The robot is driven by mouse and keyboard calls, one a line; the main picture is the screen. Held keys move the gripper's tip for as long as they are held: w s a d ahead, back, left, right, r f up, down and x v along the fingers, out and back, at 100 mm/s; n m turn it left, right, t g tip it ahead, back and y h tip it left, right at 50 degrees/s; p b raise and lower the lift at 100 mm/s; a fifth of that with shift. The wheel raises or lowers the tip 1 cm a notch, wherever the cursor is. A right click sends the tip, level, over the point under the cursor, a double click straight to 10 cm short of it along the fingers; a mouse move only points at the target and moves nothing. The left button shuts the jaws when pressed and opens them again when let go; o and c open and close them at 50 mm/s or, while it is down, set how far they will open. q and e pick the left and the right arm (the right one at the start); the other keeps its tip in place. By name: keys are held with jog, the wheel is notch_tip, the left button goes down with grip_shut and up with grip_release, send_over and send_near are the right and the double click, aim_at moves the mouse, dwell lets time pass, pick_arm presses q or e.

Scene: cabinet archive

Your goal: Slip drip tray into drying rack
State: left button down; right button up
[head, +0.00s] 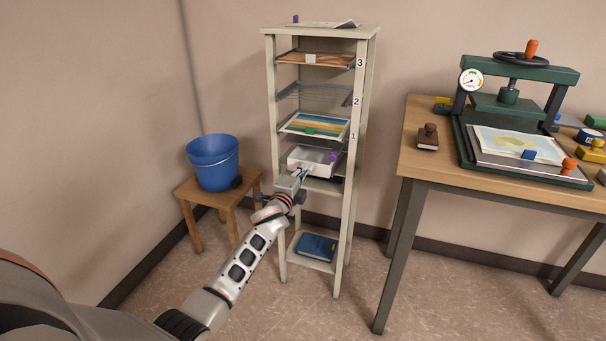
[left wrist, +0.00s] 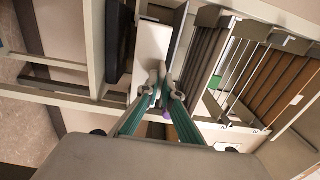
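The white drip tray (head: 308,154) is in the drying rack (head: 356,130), at the level below the shelf marked 1, with its front near the rack's open front. A purple piece shows at its right side. My left gripper (head: 303,173) reaches in from the front and meets the tray's front edge. In the left wrist view, the fingers (left wrist: 166,84) are close together at the near end of the white tray (left wrist: 152,45) and look closed on its edge. The exact contact is small and partly hidden. My right gripper is not in view.
Above the tray, the rack holds a striped print (head: 316,121), a wire shelf (head: 314,93) and a brown board (head: 322,60). A blue book (head: 316,245) lies on the bottom shelf. A stool with a blue bucket (head: 212,164) stands left; a table with a green press (head: 507,102) stands right.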

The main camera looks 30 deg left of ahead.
pick_arm(q)
jog(key=shift+w+f, duration=0.1)
jog(key=shift+w, duration=0.2)
jog(key=shift+w+a+b, duration=0.25)
jog(key=shift+w+b, duration=0.1)
jog(key=shift+w, duration=0.25)
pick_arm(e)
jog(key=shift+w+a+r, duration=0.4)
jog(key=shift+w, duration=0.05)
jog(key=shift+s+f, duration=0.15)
pick_arm(q)
jog(key=c, duration=2.2)
grip_release()
jog(key=shift+o, duration=0.2)
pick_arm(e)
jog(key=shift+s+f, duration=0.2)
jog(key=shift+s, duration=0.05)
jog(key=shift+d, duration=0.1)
